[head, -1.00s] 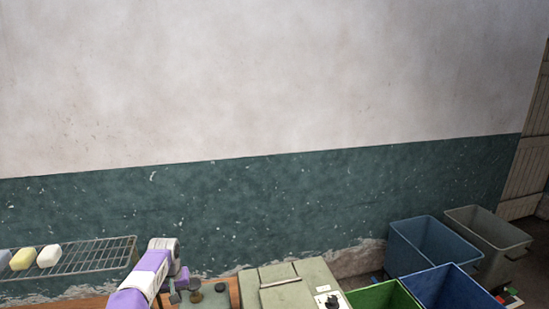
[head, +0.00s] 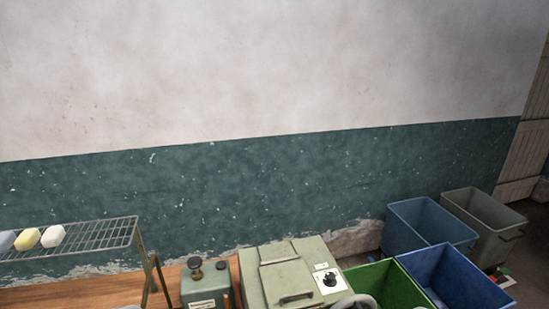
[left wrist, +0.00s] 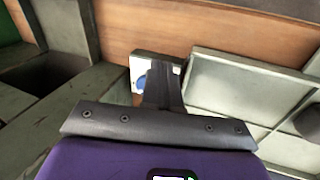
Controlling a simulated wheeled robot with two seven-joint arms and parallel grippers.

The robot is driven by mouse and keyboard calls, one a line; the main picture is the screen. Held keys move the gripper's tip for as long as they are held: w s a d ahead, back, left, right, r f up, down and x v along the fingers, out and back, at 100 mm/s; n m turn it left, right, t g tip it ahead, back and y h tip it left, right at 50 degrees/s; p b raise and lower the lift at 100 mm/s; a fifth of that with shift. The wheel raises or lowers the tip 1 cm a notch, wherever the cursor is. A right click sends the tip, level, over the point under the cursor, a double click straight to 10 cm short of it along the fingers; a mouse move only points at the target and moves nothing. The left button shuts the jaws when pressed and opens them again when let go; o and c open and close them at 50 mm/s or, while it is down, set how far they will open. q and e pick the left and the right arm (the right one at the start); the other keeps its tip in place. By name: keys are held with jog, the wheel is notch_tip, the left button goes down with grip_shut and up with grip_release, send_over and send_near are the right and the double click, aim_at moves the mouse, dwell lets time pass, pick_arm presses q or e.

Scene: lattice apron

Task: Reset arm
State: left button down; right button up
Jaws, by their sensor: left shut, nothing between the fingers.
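My left gripper (left wrist: 164,85) shows in the left wrist view as dark fingers closed together below a wooden surface, with nothing between them. Its purple body fills the bottom of that view. The fingertips overlap a white plate with a blue spot (left wrist: 141,82); I cannot tell whether they touch it. In the head view I make out neither gripper. My right gripper is out of view.
A wire rack (head: 95,236) holds soap-like bars at left. A green metal box with a lid (head: 287,278) and a smaller green device (head: 204,285) stand on the wooden bench (head: 75,293). Green (head: 385,284), blue (head: 455,277) and grey (head: 487,222) bins stand at right.

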pick_arm(q)
jog(key=s+d+f, duration=0.1)
jog(key=s+d, duration=0.1)
jog(key=s, duration=0.7)
jog(key=s+d, duration=0.3)
jog(key=s, duration=0.6)
notch_tip(320, 180, down, 20)
jog(key=b, duration=1.9)
jog(key=shift+s+r+n+h+b, duration=0.2)
jog(key=shift+n+h+b, duration=0.1)
jog(key=shift+n+h, duration=0.1)
jog(key=shift+a, duration=0.1)
